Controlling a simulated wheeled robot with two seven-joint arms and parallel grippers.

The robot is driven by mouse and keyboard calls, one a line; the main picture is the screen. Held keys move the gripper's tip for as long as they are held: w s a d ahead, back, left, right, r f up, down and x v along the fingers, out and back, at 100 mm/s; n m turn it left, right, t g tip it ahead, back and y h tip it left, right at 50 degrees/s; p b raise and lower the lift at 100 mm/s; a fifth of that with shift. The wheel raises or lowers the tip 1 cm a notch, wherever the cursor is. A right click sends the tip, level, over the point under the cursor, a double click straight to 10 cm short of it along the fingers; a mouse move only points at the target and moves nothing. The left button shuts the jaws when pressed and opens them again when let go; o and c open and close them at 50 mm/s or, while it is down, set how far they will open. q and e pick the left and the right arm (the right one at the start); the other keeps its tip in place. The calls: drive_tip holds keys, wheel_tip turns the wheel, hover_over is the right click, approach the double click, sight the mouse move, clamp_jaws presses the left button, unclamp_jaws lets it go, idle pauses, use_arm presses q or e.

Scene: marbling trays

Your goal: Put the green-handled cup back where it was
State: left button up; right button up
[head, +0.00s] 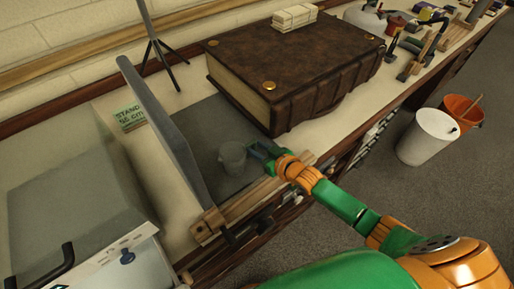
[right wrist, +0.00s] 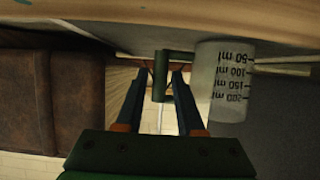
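A grey translucent measuring cup (head: 233,157) stands upright on the dark grey mat (head: 205,118), right of an upright grey panel (head: 165,130). In the right wrist view, which is upside down, the cup (right wrist: 228,85) shows millilitre marks and its green handle (right wrist: 160,76) points toward the gripper. My right gripper (head: 262,150) is at the handle side of the cup. In the right wrist view its fingers (right wrist: 160,85) are apart on either side of the handle, with a small gap showing. My left gripper is not in view.
A grey box (head: 75,220) stands at left. White (head: 428,137) and orange buckets (head: 462,110) stand on the floor.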

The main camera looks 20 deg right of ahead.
drive_tip(key=shift+o, duration=0.5)
drive_tip(key=shift+r, duration=0.1)
drive_tip(key=shift+s+r, duration=0.15)
drive_tip(key=shift+s, duration=0.05)
drive_tip(key=p+v, duration=0.2)
drive_tip(key=v, duration=0.9)
drive_tip(key=shift+s+d, duration=0.15)
drive_tip(key=shift+s, duration=0.05)
